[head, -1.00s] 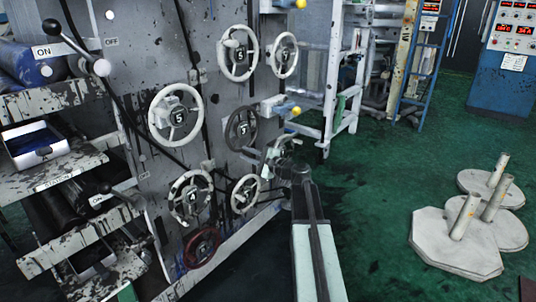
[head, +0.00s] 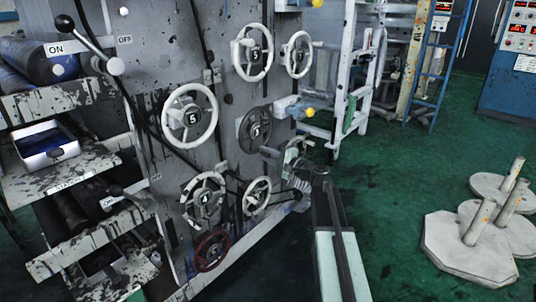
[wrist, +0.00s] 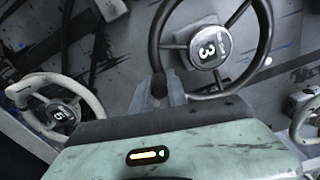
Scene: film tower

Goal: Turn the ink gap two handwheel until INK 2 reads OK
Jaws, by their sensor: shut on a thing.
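A dark grey handwheel marked 3 (head: 241,137) is mounted on the machine's grey side panel; it fills the upper middle of the wrist view (wrist: 266,32). My gripper (head: 274,154) is at the lower right of this wheel in the head view. No INK 2 label or reading is legible in these views.
Pale handwheels (head: 238,66) (head: 165,118) crowd the panel, with a dark red one (head: 197,254) below. A white wheel with a knob (wrist: 24,88) is left in the wrist view. Grey weighted posts (head: 460,255) stand on open green floor. A blue console (head: 505,85) is at the upper right.

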